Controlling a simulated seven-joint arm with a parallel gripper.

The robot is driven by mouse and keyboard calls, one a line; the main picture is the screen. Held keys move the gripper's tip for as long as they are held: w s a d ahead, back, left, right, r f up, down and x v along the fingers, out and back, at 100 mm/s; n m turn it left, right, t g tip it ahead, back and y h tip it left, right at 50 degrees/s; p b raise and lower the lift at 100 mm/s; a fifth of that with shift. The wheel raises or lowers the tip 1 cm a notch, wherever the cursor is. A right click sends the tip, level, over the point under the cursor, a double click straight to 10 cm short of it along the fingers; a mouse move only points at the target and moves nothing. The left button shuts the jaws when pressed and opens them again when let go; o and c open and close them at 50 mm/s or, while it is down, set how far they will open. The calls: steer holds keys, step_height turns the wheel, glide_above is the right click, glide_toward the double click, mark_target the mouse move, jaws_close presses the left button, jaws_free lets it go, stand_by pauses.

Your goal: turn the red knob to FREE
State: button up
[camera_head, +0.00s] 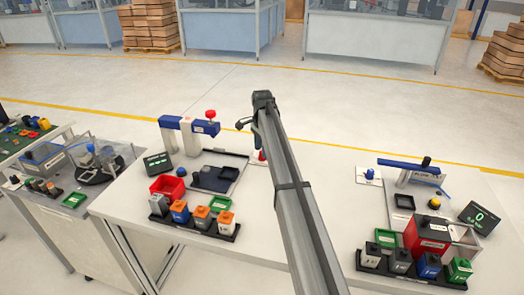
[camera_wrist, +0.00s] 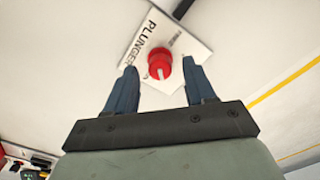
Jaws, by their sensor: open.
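The red knob (camera_wrist: 159,64) sits on a white plate (camera_wrist: 186,43) marked PLUNGER in the wrist view. A pale line on the knob points down the picture, toward my gripper's palm. A smaller word by the knob, on its upper side, is too small to read surely. My gripper (camera_wrist: 159,66) is open, with one blue-grey finger on each side of the knob and a visible gap to each in this view. I cannot tell how deep the fingertips reach. In the head view my arm hides most of this spot; a bit of red (camera_head: 262,155) shows beside it.
A blue-and-white press (camera_head: 190,126) with a red top knob stands to the left. A red bin (camera_head: 167,187) and a rack of coloured blocks (camera_head: 190,224) are nearer. Another station with a red box (camera_head: 427,236) is at right. Bare white table lies between.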

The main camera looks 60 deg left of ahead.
steer(key=shift+f, duration=0.65)
jaws_close()
